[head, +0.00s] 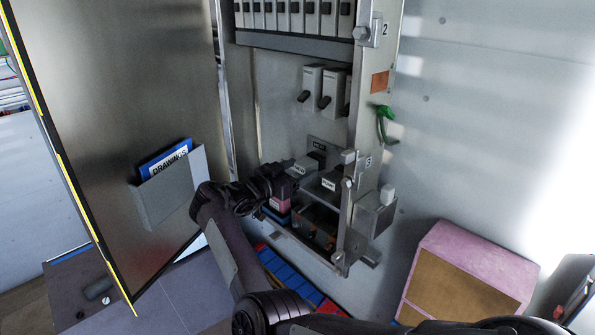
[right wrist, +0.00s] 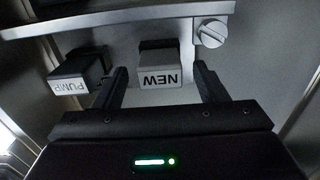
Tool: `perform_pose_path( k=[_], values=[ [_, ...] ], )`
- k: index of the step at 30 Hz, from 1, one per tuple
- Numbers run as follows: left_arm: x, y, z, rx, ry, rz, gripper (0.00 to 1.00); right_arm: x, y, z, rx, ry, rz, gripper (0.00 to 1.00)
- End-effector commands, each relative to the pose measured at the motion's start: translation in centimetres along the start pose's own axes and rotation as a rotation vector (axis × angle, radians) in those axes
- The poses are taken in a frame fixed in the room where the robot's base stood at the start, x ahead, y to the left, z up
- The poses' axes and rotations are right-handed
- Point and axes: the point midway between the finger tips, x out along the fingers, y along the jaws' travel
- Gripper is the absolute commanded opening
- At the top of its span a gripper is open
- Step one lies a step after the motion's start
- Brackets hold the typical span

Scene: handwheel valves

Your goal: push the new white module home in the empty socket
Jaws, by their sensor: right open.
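The new white module (right wrist: 159,74) has a pale face marked NEW, upside down in the right wrist view, with a dark body behind it. In the head view the white module (head: 301,168) is on the cabinet's lower panel, left of the PUMP module (head: 328,184). My right gripper (right wrist: 162,84) is open, with one finger on each side of the module and a gap on both sides. In the head view my right gripper (head: 282,178) is at the module's left. The socket is hidden behind the module; I cannot tell how deep it sits. My left gripper is not in view.
The PUMP module (right wrist: 75,80) stands close beside one finger. A metal ledge with a slotted screw (right wrist: 211,34) runs along the modules. The open cabinet door (head: 120,110) with a drawings pocket (head: 170,190) is at left. A pink box (head: 480,258) stands at lower right.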

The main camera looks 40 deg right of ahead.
Motion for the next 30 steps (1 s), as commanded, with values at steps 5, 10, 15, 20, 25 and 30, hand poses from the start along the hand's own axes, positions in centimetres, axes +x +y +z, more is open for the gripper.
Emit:
perform_pose_path(
  k=[5,10,15,20,25,30],
  values=[
    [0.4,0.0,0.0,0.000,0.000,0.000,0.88,-0.7,-0.1,0.2,0.000,-0.001,-0.002,0.66],
    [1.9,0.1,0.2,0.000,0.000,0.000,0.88,-3.4,-0.1,0.5,0.003,-0.001,-0.004,0.66],
    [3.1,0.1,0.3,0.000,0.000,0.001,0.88,-6.2,-0.1,0.4,0.001,-0.001,-0.002,0.66],
    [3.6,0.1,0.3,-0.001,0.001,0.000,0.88,-7.6,0.0,0.2,0.001,-0.001,-0.001,0.66],
    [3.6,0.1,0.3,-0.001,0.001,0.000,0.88,-7.8,0.0,0.0,0.000,0.000,0.001,0.66],
    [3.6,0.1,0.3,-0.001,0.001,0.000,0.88,-7.8,0.0,0.0,0.000,0.000,0.000,0.66]
  ],
)
